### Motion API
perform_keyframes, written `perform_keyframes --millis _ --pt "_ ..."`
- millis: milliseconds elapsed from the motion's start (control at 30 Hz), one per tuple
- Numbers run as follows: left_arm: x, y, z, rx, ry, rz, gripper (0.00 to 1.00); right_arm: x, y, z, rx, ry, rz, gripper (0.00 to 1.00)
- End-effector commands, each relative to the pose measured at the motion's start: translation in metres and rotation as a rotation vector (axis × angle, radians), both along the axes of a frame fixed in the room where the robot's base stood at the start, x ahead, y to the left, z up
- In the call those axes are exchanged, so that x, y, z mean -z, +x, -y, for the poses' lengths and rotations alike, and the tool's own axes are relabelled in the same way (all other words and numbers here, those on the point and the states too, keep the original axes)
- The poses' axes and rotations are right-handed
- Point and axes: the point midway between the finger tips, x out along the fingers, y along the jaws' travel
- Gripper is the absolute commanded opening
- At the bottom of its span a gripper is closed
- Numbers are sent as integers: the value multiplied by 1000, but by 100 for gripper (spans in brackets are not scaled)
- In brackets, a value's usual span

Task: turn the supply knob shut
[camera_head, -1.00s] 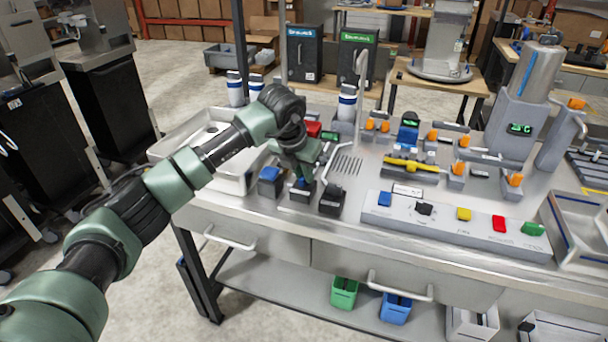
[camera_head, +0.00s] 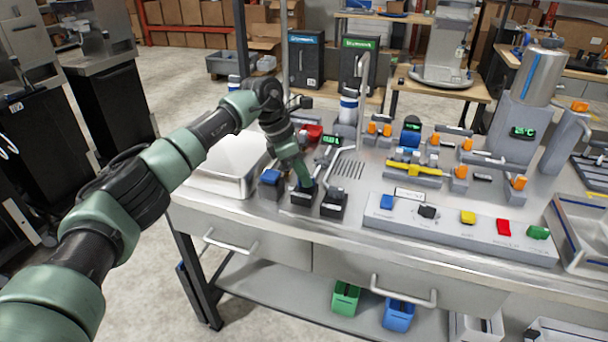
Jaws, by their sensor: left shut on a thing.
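Three knob blocks stand in a row at the bench's front left. The left block carries a blue knob (camera_head: 270,177). The right block carries a dark knob (camera_head: 333,195). My left gripper (camera_head: 304,184) points down at the middle block (camera_head: 303,197) and is shut on its knob. The fingers hide most of that knob, so its turn angle cannot be read. I cannot tell from any label which one is the supply knob. My right gripper is not in view.
A bent metal spout (camera_head: 345,160) rises beside the right block. A small green display (camera_head: 331,139) stands behind. A grey panel (camera_head: 460,236) with several coloured knobs lies to the right. A metal tray (camera_head: 232,188) lies to the left.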

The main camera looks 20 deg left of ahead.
Motion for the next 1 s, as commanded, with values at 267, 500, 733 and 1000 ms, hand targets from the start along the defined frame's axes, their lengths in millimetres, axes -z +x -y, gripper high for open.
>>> perform_keyframes --millis 267,500,733,1000 --pt "-3 3 0 240 -1 3 0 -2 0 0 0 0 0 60" --pt "-2 3 0 394 0 4 0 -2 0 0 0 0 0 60" --pt "-2 4 -1 476 1 4 0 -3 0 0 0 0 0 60" --pt "-2 4 -1 506 2 6 0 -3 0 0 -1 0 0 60"
